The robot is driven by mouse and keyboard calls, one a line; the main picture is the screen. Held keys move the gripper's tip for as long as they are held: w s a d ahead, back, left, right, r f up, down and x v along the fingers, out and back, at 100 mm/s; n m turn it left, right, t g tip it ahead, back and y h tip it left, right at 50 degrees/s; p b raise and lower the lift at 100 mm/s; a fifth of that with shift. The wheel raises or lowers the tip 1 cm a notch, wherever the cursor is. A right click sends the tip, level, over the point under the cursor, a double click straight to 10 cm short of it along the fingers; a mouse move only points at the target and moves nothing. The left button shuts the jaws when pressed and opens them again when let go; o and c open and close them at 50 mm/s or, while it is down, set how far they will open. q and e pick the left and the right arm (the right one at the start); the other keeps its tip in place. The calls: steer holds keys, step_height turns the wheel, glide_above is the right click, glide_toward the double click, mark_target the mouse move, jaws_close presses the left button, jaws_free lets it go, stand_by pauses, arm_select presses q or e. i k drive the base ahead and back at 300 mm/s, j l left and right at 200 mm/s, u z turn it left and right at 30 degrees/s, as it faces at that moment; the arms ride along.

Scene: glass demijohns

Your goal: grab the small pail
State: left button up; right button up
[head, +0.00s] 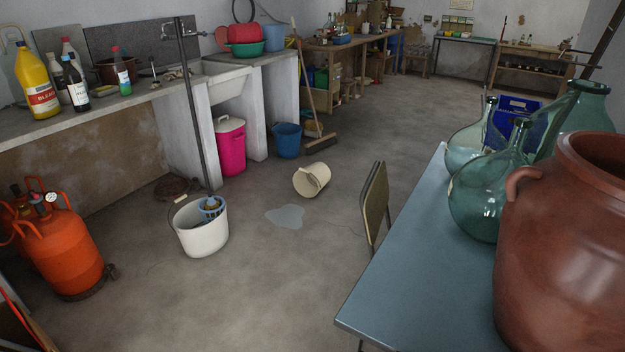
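A small cream pail (307,183) lies tipped on its side on the concrete floor, near the middle of the head view. Its handle shows by the rim, and a puddle (285,216) lies on the floor just below and left of it. A larger white bucket (203,237) stands upright to the left, with a blue mop wringer (210,207) in its top. A blue bucket (287,141) stands upright farther back by the sink wall. Neither of my grippers shows in this view.
A blue-topped table (415,262) with green glass demijohns (478,196) and a brown clay jar (565,250) fills the right. A folding chair (375,203) stands at its left edge. Orange gas cylinders (68,252) stand at left. A broom (320,143) leans behind. The front middle floor is clear.

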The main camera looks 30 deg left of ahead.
mark_target(306, 185)
steer(key=i+j+u, duration=0.3)
steer(key=j, duration=0.45)
steer(key=i+j+u, duration=0.3)
steer(key=i+j, duration=0.2)
steer(key=j, duration=0.15)
steer(key=i+j+u, duration=0.3)
steer(key=i+j, duration=0.3)
steer(key=i, duration=0.3)
steer(key=i+z, duration=0.15)
steer(key=i, duration=0.3)
steer(key=i+j, duration=0.2)
steer(key=i, duration=0.2)
steer(key=l+z, duration=0.05)
